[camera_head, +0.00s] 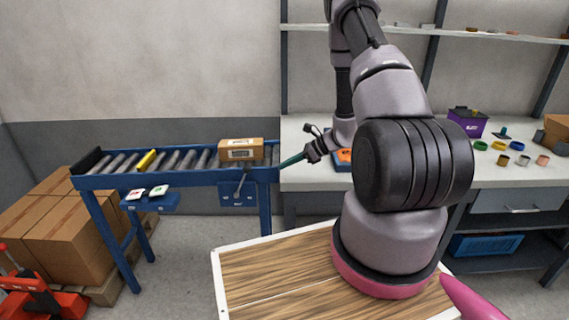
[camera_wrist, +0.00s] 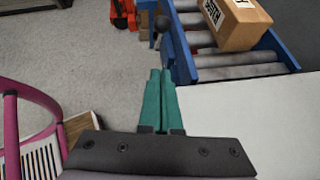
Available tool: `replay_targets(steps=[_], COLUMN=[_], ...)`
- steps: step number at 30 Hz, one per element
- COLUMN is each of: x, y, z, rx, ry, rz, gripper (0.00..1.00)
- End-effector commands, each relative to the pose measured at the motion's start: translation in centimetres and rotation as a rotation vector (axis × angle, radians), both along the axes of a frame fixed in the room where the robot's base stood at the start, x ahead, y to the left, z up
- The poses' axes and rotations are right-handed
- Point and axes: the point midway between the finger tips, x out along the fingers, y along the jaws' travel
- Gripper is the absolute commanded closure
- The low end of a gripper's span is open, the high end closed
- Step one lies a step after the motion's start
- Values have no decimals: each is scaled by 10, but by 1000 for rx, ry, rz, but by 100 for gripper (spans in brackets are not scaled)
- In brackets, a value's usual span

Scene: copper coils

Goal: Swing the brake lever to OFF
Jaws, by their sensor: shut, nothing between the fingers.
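The brake lever (camera_head: 240,186) is a thin grey lever on a blue plate (camera_head: 227,196) at the right end of the roller conveyor's front side. The plate bears small pale labels, too small to read. The lever leans to the upper right. In the wrist view a dark round knob on a stem (camera_wrist: 162,23), apparently the lever, shows just beyond the fingertips. My gripper (camera_head: 282,164) has teal fingers, closed together and empty, right of the lever. In the wrist view my gripper (camera_wrist: 160,72) points toward the knob; I cannot tell whether they touch.
A cardboard box (camera_head: 240,150) sits on the conveyor (camera_head: 180,175) above the lever. A workbench (camera_head: 305,175) stands close on the right. A blue side shelf (camera_head: 150,203) with two cards juts out at the left. Brown cartons (camera_head: 70,235) and a red pallet jack (camera_head: 38,300) stand far left.

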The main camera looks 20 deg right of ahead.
Motion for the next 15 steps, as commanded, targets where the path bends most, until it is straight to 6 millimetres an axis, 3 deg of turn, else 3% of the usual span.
replay_targets(steps=[9, 15], x=[25, 40], y=[52, 76], z=[-39, -33], rx=[1, 0], ry=[1, -2], rz=[4, 3], gripper=[100, 100])
